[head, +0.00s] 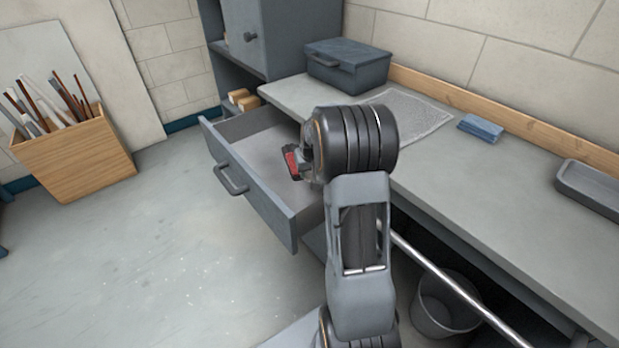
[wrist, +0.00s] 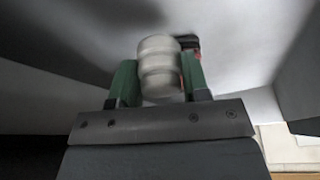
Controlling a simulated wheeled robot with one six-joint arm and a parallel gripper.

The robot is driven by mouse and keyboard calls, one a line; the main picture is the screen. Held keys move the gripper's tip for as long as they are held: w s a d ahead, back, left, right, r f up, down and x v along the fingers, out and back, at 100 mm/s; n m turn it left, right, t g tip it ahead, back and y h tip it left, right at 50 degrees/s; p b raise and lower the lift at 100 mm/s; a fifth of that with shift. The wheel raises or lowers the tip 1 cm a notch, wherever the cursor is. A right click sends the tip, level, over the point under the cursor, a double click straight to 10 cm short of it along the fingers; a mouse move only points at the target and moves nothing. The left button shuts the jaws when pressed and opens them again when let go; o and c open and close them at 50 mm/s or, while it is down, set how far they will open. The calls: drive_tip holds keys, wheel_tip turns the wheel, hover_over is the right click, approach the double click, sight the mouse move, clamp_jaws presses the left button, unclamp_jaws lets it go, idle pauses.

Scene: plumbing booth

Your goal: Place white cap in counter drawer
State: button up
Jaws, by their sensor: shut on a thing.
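In the wrist view, a white, ribbed, rounded cap (wrist: 159,68) sits between the green fingers of my gripper (wrist: 158,80), which is shut on it. In the head view, the counter drawer (head: 232,185) is pulled open, and its grey floor shows. My arm reaches over its right side, and a red and black part (head: 293,162) shows at the arm's end above the drawer. The cap is hidden by my arm in the head view. In the wrist view, grey drawer walls and a pale floor surround the gripper; I cannot tell whether the cap touches the floor.
The counter (head: 480,185) holds a blue-grey toolbox (head: 348,68), a grey mat (head: 410,112), a blue sponge-like block (head: 481,128) and a grey tray (head: 590,188). A bucket (head: 445,305) stands under it. A wooden crate (head: 75,160) stands at left. The floor before the drawer is clear.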

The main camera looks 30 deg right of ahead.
sight(310, 177)
drive_tip(key=shift+w+d+f, duration=0.1)
drive_tip(key=shift+w+f, duration=0.05)
drive_tip(key=shift+f, duration=1.65)
drive_tip(key=shift+f+b, duration=0.1)
drive_tip(key=shift+b, duration=0.2)
drive_tip(key=o, duration=0.9)
drive_tip(key=d+p+v, duration=0.1)
drive_tip(key=v, duration=1.1)
drive_tip(key=shift+a+p, duration=0.4)
drive_tip(key=shift+a, duration=0.05)
